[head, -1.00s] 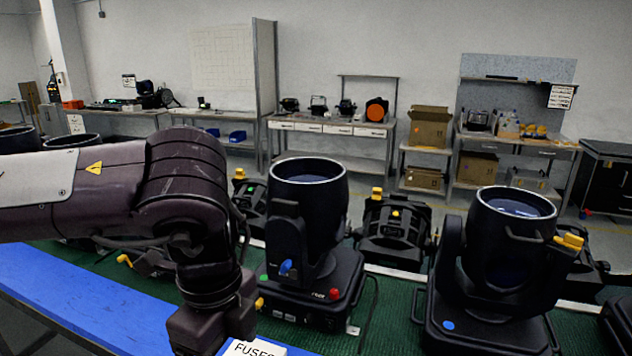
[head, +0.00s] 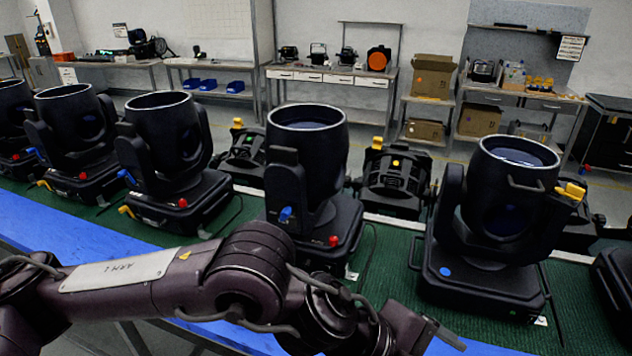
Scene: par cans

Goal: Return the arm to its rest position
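My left arm, marked ARM 1, comes in from the left and lies low across the front of the head view, over the blue table edge (head: 80,235). Its far end, with the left gripper (head: 440,338), is at the bottom right of centre, in front of the par cans. The fingers are small and partly cut off by the frame, so I cannot tell whether they are open or shut. No held object shows. My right gripper is not in view.
Several black par cans stand upright on the green mat (head: 390,270), including one at centre (head: 308,180) and one at right (head: 500,220). Smaller black fixtures (head: 395,180) sit behind them. Benches with boxes (head: 432,77) line the far wall.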

